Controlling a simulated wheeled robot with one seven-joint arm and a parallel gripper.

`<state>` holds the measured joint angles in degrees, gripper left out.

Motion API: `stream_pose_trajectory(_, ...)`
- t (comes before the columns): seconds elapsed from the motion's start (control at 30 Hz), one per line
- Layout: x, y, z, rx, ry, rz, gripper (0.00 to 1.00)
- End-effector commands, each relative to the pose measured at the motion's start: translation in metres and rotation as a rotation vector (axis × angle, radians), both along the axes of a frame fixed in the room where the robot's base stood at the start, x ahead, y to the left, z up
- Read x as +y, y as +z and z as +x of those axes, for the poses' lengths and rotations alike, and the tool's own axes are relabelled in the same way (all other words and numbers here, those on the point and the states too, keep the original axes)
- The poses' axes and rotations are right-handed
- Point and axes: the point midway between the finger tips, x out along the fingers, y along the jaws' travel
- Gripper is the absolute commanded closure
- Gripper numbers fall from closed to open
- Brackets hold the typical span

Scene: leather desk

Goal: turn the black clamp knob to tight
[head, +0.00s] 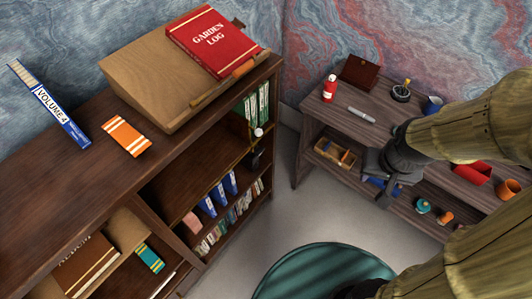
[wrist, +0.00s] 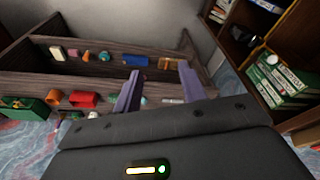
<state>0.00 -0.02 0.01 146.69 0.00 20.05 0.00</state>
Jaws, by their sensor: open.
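A small black item (head: 254,158), probably the black clamp knob, is at the right end of the brown bookcase, below a round white piece (head: 258,132).
The bookcase (head: 60,185) holds binders and books; a red Garden Log book (head: 212,42) lies on a board on top. A green round seat (head: 325,275) stands in front. Floor between is clear.

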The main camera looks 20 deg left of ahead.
Motion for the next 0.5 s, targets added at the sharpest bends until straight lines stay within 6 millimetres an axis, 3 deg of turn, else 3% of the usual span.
stream_pose_trajectory(0.03, 0.000, -0.001, 0.001, -0.002, 0.002, -0.001, 0.48)
stream_pose_trajectory(0.1, -0.001, -0.007, 0.004, -0.013, 0.009, -0.006, 0.36)
stream_pose_trajectory(0.23, -0.007, -0.031, 0.023, -0.070, 0.051, -0.035, 0.36)
stream_pose_trajectory(0.5, 0.000, -0.113, 0.100, -0.330, 0.286, -0.085, 0.36)
